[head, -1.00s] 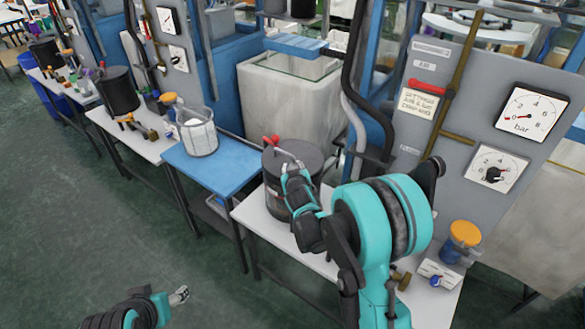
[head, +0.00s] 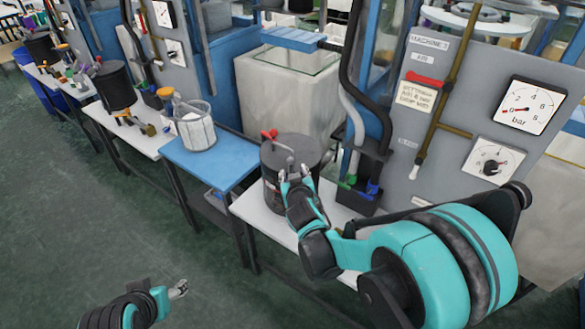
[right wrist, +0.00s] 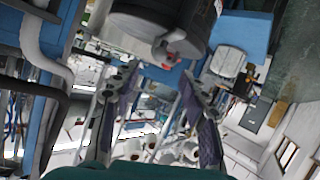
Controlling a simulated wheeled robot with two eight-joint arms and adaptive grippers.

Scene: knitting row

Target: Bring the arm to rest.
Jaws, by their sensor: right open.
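My right gripper (head: 296,177) is in front of a dark grey lidded pot (head: 272,190) on a white table. In the right wrist view my right gripper (right wrist: 155,88) has its two fingers spread, with nothing between them. The pot (right wrist: 150,25) also shows there, past the fingertips, with a red-ended handle on its lid. Any gap between gripper and pot is hard to judge. My left gripper (head: 179,288) is low at the left over the green floor, small and seen from the side; its jaw gap is unclear.
The white table (head: 262,226) bears the pot and a dark box (head: 358,192) with green and blue fittings. A grey gauge panel (head: 450,110) rises behind my right arm. The left floor is clear.

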